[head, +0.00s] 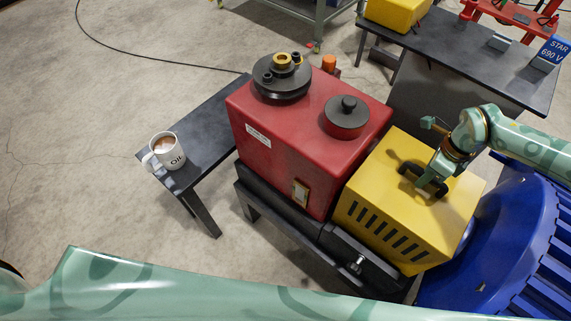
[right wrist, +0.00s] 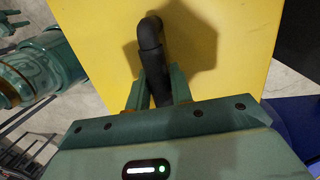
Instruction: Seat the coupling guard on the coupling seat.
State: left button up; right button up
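The coupling guard (head: 395,220) is a yellow box with slotted vents on its front and a black handle (head: 412,172) on top. It is between the red housing and the blue pulley. My right gripper (head: 434,178) reaches down to the handle from the right. In the right wrist view, its two fingers (right wrist: 160,90) are on both sides of the black handle (right wrist: 151,45), closed on it, above the guard's yellow top (right wrist: 245,45). The coupling seat is hidden under the guard, so I cannot tell whether the guard rests on it. My left gripper is out of view.
The red housing (head: 270,160) with dark caps stands close left of the guard. A blue ribbed pulley (head: 445,285) is close on the right. A mug (head: 168,155) stands on a dark side table (head: 210,125). A dark bench (head: 470,60) stands behind. My left arm crosses the bottom.

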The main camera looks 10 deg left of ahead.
jog(key=o, duration=0.4)
jog(key=shift+r, duration=0.1)
jog(key=shift+o, duration=0.2)
notch_tip(320, 180, up, 16)
jog(key=w+d+p, duration=0.1)
jog(key=d+p, duration=0.1)
jog(key=shift+d, duration=0.3)
